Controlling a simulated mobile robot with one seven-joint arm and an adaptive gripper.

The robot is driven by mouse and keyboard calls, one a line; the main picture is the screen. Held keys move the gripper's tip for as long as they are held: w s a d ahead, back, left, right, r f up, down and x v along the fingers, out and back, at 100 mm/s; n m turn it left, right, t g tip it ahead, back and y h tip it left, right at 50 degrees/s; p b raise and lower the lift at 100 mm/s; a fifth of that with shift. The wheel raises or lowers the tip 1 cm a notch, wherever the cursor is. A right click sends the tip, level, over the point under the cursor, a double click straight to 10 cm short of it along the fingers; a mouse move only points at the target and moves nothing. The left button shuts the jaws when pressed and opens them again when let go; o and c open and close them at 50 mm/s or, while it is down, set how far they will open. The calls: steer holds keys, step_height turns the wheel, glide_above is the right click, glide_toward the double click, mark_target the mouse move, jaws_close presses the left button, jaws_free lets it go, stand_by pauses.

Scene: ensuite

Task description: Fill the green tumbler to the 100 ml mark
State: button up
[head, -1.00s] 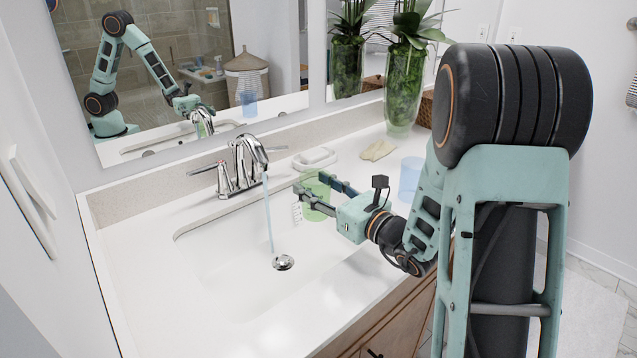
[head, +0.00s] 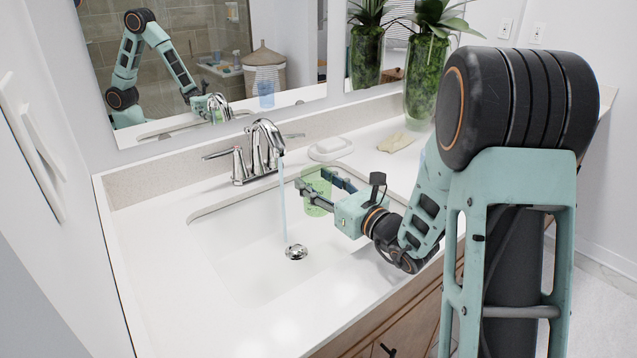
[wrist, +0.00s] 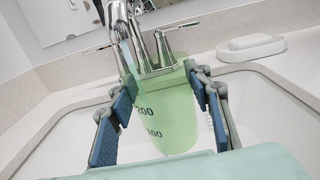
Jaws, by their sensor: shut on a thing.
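The green tumbler (head: 318,196) is see-through and roughly upright, held over the right part of the sink basin (head: 240,262). My gripper (head: 312,180) is shut on it, with one finger on each side. In the wrist view, the tumbler (wrist: 165,112) shows dark 200 and 100 marks between the blue finger pads. No water level shows inside it. The chrome faucet (head: 264,140) is running. Its thin water stream (head: 283,205) falls to the drain (head: 296,252), left of the tumbler and apart from it in the head view.
A white soap dish (head: 330,149) sits on the counter behind the basin, with a beige cloth (head: 397,143) to its right. A glass vase with a plant (head: 425,80) stands farther back. The mirror (head: 215,50) is behind the faucet. The front-left counter is clear.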

steer(key=w+a+b, duration=0.2)
steer(key=w+a, duration=0.2)
steer(key=a, duration=0.4)
steer(key=shift+w+a, duration=0.15)
stand_by(0.5)
steer(key=shift+o, duration=0.2)
stand_by(2.9)
steer(key=s+d, duration=0.1)
steer(key=d, duration=0.1)
steer(key=s+d, duration=0.2)
steer(key=d, duration=0.1)
steer(key=s+d+b, duration=0.1)
steer(key=d, duration=0.2)
steer(key=shift+s+d, duration=0.2)
steer(key=shift+r, duration=0.1)
steer(key=s+d+r+p, duration=0.1)
steer(key=d+r+p, duration=0.2)
steer(key=r+p, duration=0.5)
step_height(320, 180, up, 3)
steer(key=shift+s+d+f, duration=0.15)
steer(key=shift+s+d, duration=0.1)
steer(key=shift+s, duration=0.15)
